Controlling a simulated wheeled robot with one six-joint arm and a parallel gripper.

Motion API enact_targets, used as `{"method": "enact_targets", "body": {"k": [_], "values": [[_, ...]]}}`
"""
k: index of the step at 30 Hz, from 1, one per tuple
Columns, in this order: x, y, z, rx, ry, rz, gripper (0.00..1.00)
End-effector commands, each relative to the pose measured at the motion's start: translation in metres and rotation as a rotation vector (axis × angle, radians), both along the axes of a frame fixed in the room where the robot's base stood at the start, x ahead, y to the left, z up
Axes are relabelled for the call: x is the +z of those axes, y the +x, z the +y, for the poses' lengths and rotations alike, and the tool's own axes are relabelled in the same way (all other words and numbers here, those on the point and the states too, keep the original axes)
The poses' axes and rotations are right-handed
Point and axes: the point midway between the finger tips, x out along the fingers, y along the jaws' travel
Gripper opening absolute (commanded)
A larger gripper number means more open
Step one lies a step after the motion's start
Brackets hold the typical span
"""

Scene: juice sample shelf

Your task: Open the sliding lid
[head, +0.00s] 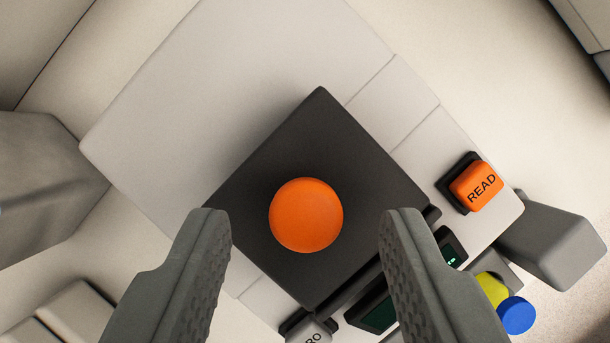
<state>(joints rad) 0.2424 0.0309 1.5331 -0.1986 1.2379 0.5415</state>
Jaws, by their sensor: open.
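The sliding lid (321,128) is a dark grey square plate on top of a white instrument (225,70), turned cornerwise in the head view. A round orange knob (306,214) stands up from its middle. My gripper (306,225) is open, with one dark finger to the left of the knob and one to the right. There are clear gaps on both sides, and neither finger appears to touch the knob. The fingers hide parts of the instrument's lower side. What lies under the lid is hidden.
An orange READ button (477,187) sits on the right of the instrument. A partly hidden light button (312,332) and dark displays are at the lower edge. A yellow thing (491,289) and blue round thing (517,315) are lower right. Grey blocks (45,185) stand left and right.

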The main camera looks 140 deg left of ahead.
Motion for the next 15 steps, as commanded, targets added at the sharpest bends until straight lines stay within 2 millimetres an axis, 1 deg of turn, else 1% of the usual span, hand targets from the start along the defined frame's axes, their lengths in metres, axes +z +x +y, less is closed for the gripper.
{"method": "enact_targets", "body": {"k": [4,13,14,15], "values": [[-0.0079,0.0025,-0.0026,-0.001,0.000,-0.002,0.45],[-0.0098,0.0030,-0.0031,0.000,0.000,-0.001,0.45],[-0.0098,0.0030,-0.0031,0.000,0.000,-0.001,0.43],[-0.0098,0.0030,-0.0031,0.000,0.000,-0.001,0.35]]}}
